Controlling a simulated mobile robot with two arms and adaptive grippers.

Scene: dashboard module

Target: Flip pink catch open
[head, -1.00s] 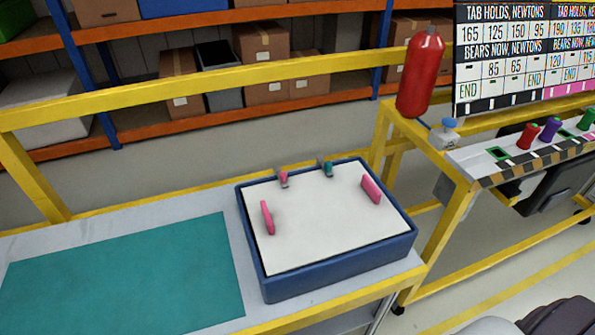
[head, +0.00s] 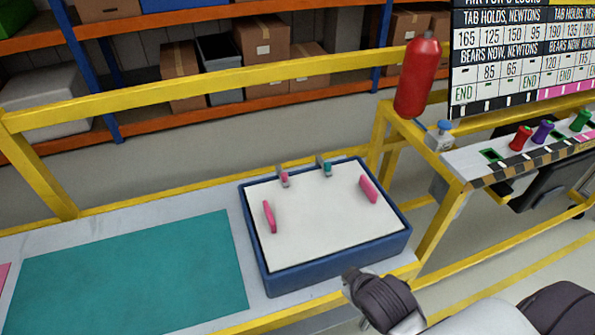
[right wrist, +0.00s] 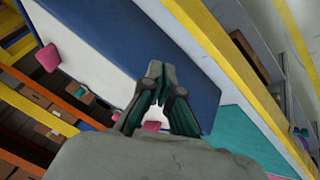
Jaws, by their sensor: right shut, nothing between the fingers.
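The pink catch (head: 283,177) is a small part at the back edge of a blue box (head: 335,268) with a white top panel (head: 325,225). A teal catch (head: 325,167) sits to its right on the same edge. Two pink handles stand on the panel, one at left (head: 269,216) and one at right (head: 368,188). My right arm comes in at the bottom right of the head view, in front of the box's front right corner. In the right wrist view my right gripper (right wrist: 156,72) is shut and empty, in front of the blue box side. My left gripper is not in view.
A teal mat (head: 130,275) lies on the table left of the box. A yellow rail (head: 230,82) runs behind the table. A red cylinder (head: 416,78) and a side bench with colored knobs (head: 520,138) stand at the right.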

